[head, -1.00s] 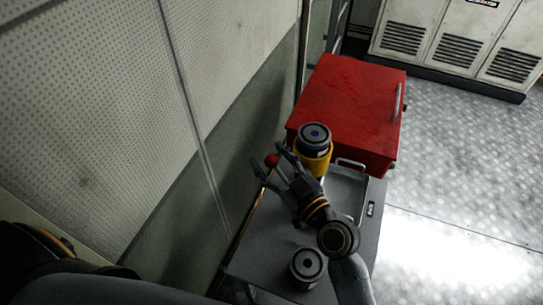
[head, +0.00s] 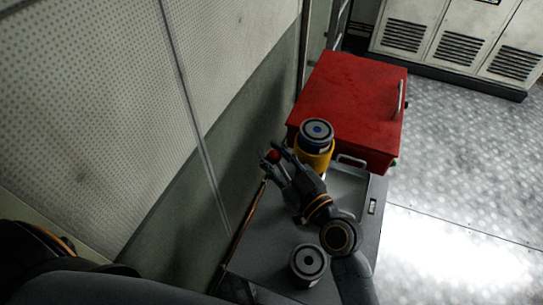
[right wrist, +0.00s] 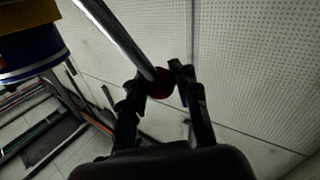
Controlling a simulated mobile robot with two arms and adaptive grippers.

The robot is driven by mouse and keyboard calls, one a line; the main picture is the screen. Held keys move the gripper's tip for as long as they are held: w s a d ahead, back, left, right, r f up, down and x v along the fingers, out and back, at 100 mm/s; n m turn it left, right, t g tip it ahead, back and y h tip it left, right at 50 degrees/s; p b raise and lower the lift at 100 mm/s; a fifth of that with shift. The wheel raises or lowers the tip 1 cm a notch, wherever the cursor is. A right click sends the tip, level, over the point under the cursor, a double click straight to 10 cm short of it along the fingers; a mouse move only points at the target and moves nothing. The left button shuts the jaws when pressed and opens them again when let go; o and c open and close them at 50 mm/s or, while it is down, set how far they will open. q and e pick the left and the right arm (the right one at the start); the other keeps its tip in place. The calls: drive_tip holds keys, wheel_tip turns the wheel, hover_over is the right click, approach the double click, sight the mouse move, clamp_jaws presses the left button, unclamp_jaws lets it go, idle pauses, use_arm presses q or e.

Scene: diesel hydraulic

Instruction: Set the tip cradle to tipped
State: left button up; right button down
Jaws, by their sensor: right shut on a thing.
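The yellow tip cradle (head: 316,163) stands on the grey bench and holds a dark blue canister (head: 316,134) with a grey top, which looks upright. A red ball knob (head: 273,156) is at the left of the cradle. In the right wrist view a metal rod (right wrist: 118,38) runs down to the red knob (right wrist: 159,84); part of the canister (right wrist: 32,58) shows at the upper left. My right gripper (head: 272,153) is shut on the red knob, one finger on each side. My left gripper is not in view.
A red box (head: 350,105) with a handle stands behind the cradle. A second grey-topped canister (head: 308,263) stands near the bench's (head: 268,236) front, close to my right arm. A perforated wall (head: 80,110) is close on the left. The floor at right is clear.

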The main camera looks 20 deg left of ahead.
drive_tip(key=shift+s+d+r+m+t+y+b, duration=0.1)
drive_tip(key=shift+d+m+t+y+b, duration=0.65)
drive_tip(key=shift+b, duration=1.6)
drive_tip(key=shift+d+r+m+t+y+b, duration=0.15)
drive_tip(key=shift+d+m+t+b, duration=0.3)
drive_tip(key=shift+d+b, duration=1.3)
drive_tip(key=shift+s+d+r+m+t+y+b, duration=0.1)
drive_tip(key=shift+d+m+t+y+b, duration=0.35)
drive_tip(key=shift+b, duration=2.55)
drive_tip(key=shift+d+r+m+t+b, duration=0.15)
drive_tip(key=shift+d+m+t+b, duration=0.5)
drive_tip(key=shift+m+b, duration=0.5)
drive_tip(key=c, duration=1.2)
unclamp_jaws()
drive_tip(key=shift+o, duration=1)
drive_tip(key=shift+r+y, duration=0.15)
drive_tip(key=shift+y, duration=0.1)
drive_tip(key=shift+d, duration=0.1)
drive_tip(key=v, duration=0.7)
drive_tip(key=shift+s, duration=0.2)
